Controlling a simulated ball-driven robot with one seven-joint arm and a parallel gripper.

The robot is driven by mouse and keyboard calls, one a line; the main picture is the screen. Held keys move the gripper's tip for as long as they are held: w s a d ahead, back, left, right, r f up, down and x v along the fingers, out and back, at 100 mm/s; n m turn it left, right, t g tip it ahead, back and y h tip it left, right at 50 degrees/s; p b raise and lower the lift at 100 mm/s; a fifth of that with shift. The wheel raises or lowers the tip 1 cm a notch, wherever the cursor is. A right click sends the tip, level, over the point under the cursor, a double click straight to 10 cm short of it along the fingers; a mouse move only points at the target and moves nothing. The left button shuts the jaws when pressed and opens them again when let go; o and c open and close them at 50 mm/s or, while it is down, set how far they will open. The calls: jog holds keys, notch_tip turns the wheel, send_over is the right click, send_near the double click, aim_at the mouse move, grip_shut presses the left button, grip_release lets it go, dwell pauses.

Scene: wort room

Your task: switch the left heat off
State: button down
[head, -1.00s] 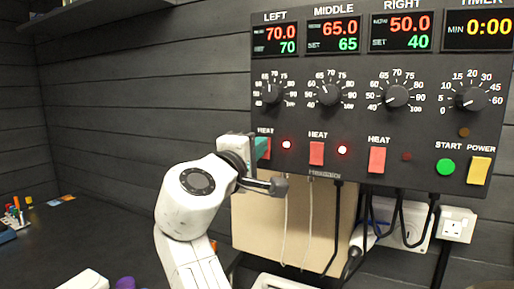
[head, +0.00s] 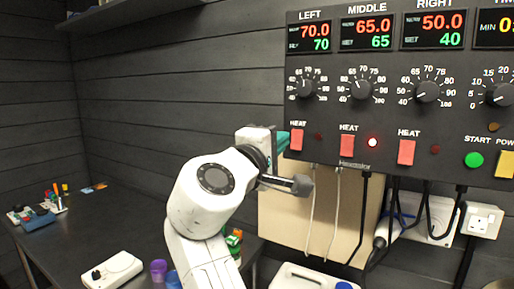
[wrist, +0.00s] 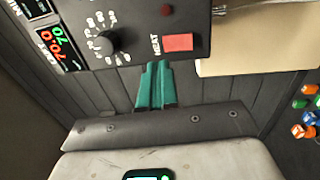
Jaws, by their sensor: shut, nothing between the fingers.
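The left HEAT switch (head: 297,139) is a red rocker on the black control panel (head: 330,110). Its lamp (head: 318,136) to the right is dark. The switch shows close up in the wrist view (wrist: 178,42), with a dark lamp (wrist: 166,10). My gripper (head: 284,141) has teal fingers, shut and empty, just left of the left switch in the head view. In the wrist view the fingertips (wrist: 157,63) are beside the switch's edge and look slightly apart from it. The left display (head: 308,37) reads 70.0 above 70.
Cables hang below the panel. A dark bench (head: 90,235) with small items stands at left.

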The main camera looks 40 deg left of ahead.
jog(key=s+d+r+b, duration=0.1)
jog(key=s, duration=0.6)
jog(key=shift+d, duration=0.3)
